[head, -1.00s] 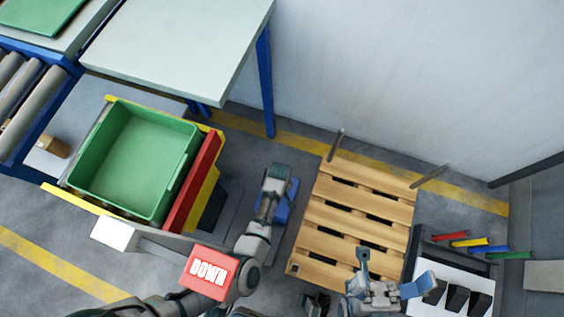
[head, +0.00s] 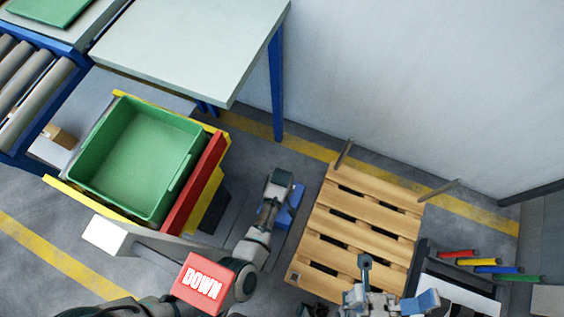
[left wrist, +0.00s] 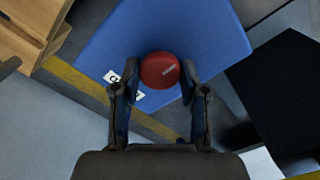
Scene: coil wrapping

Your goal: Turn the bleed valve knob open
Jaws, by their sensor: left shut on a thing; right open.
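The bleed valve knob (left wrist: 156,70) is a round red disc with a pale mark, on a blue panel (left wrist: 205,40) in the left wrist view. My left gripper (left wrist: 159,76) has one finger on each side of the knob and is shut on it. In the head view the blue housing (head: 290,208) shows partly behind my left arm; the knob itself is hidden there. My right gripper (head: 392,290) is open and empty at the bottom, near the pallet's front right corner.
A wooden pallet (head: 362,222) with two upright posts lies right of the blue housing. A green bin (head: 137,165) in a yellow and red frame stands left. A red DOWN sign (head: 203,284) overlaps my left arm in the picture. Coloured bars (head: 495,262) lie at the right.

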